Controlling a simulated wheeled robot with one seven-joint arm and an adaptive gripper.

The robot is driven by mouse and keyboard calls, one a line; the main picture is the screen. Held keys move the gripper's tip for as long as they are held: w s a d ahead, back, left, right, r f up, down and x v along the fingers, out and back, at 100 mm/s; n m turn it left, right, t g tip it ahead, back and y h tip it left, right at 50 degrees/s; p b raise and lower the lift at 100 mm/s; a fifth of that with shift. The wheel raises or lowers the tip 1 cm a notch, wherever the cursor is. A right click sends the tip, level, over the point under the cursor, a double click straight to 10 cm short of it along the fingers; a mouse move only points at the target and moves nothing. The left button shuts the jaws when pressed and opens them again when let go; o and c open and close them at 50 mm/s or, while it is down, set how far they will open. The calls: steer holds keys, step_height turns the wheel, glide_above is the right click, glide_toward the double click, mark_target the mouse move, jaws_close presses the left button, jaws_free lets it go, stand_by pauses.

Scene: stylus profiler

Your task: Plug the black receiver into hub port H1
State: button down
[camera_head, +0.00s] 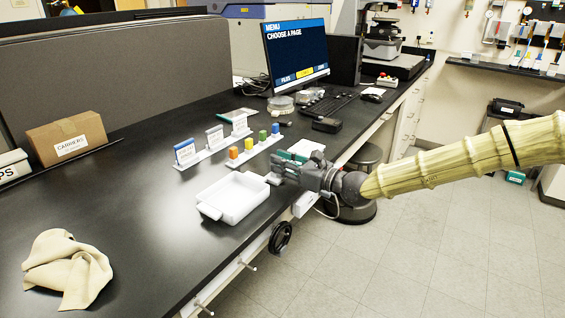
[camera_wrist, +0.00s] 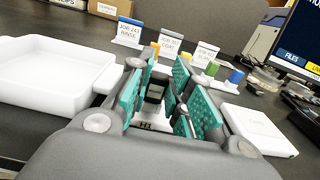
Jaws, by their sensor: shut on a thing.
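My gripper (camera_head: 285,168) reaches in from the right, low over the front edge of the black bench. In the wrist view its teal-padded fingers (camera_wrist: 168,88) are shut on a small black piece, which looks like the black receiver (camera_wrist: 154,91). A white surface marked H1 (camera_wrist: 146,126) shows between the fingers, just below the receiver; it looks like part of the hub. I cannot tell whether the receiver touches or sits in the port. The fingers hide most of the hub, and the receiver is not discernible in the head view.
A white tray (camera_head: 210,211) lies just left of my gripper. A white box (camera_wrist: 260,131) lies at its right. Behind stand coloured blocks (camera_head: 248,145) and label cards (camera_head: 185,151). A monitor (camera_head: 296,50) and keyboard (camera_head: 330,106) are farther back. A cloth (camera_head: 65,268) lies front left.

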steer(key=c, duration=1.2)
jaws_free()
steer(key=shift+c, duration=0.2)
steer(key=shift+c, duration=0.3)
steer(key=shift+s+d, duration=0.25)
steer(key=shift+d, duration=0.15)
steer(key=shift+p+v, duration=0.75)
steer(key=shift+v, duration=1.8)
steer(key=shift+s+d, duration=0.35)
steer(key=shift+d, duration=0.05)
